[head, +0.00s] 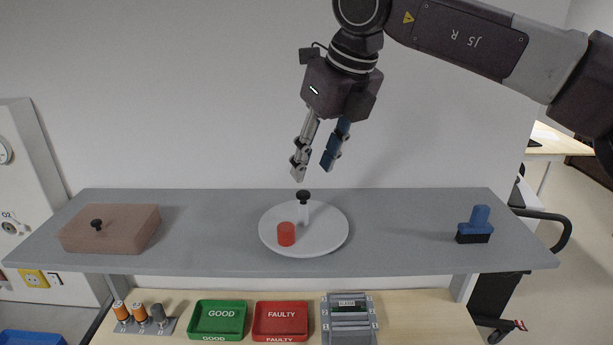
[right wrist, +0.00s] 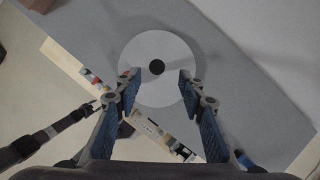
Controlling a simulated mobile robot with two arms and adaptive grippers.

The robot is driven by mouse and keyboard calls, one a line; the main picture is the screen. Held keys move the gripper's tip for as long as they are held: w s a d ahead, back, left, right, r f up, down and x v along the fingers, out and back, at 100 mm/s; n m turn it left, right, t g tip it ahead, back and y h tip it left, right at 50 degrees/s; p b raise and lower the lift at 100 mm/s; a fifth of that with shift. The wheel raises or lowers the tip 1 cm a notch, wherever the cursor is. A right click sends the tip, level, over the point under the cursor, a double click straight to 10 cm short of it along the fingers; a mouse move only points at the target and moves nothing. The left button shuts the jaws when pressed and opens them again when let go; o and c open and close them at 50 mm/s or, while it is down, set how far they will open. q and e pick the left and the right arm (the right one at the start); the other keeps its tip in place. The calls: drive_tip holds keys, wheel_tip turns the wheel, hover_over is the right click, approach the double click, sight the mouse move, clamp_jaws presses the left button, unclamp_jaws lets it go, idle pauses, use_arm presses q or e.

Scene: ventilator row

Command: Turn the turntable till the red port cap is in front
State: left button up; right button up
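The white round turntable (head: 325,238) lies on the grey shelf, and it also shows in the right wrist view (right wrist: 178,92). The red port cap (head: 286,234) stands on its front-left part in the head view. A black-topped knob on a pale post (head: 303,195) stands upright at the turntable's back; its black top (right wrist: 157,67) shows in the right wrist view. My right gripper (head: 314,172) is open and empty, above the knob and apart from it. My left gripper is outside the head view; what looks like it (right wrist: 93,106) shows small in the right wrist view, its fingers unclear.
A brownish box with a black knob (head: 125,232) sits on the shelf's left, a blue brush (head: 478,222) on its right. Below are a green GOOD tray (head: 218,318), a red FAULTY tray (head: 280,318) and a grey rack (head: 348,325). The shelf beside the turntable is clear.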

sight(304, 193)
drive_tip(key=p+x, duration=0.1)
drive_tip(key=x, duration=0.1)
drive_tip(key=s+p+x, duration=0.1)
drive_tip(key=x, duration=0.1)
drive_tip(key=shift+w+a+f, duration=0.1)
drive_tip(key=shift+a+f, duration=0.05)
drive_tip(key=shift+f, duration=0.1)
drive_tip(key=shift+w+a+f, duration=0.1)
drive_tip(key=shift+w+f, duration=0.3)
drive_tip(key=shift+f, duration=0.2)
drive_tip(key=shift+s, duration=0.1)
drive_tip(key=shift+c, duration=0.4)
use_arm(q)
drive_tip(key=s+r, duration=0.2)
drive_tip(key=s, duration=0.1)
drive_tip(key=shift+r, duration=0.3)
use_arm(e)
clamp_jaws()
